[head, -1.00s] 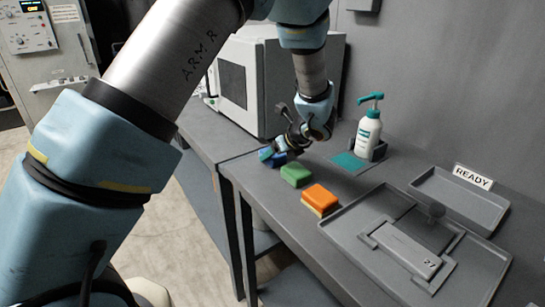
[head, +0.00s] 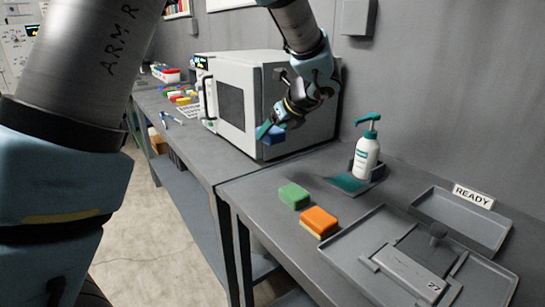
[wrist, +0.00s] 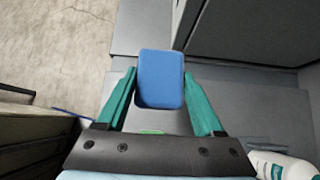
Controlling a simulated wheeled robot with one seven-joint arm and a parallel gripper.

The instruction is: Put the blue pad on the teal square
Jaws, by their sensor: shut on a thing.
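The blue pad (wrist: 161,79) is between the two teal fingers of my gripper (wrist: 160,92) in the wrist view. My gripper is shut on it. In the head view, my gripper (head: 268,132) holds the blue pad (head: 275,136) raised above the bench, in front of the white box-shaped machine. The teal square (head: 347,182) lies on the bench to the right of and below the gripper, in front of the pump bottle. Its visible part is bare.
A green pad (head: 294,196) and an orange pad (head: 319,222) lie near the bench's front edge. A pump bottle (head: 366,157) stands behind the teal square. The white machine (head: 240,100) is at the left. Grey trays (head: 462,218) fill the right side.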

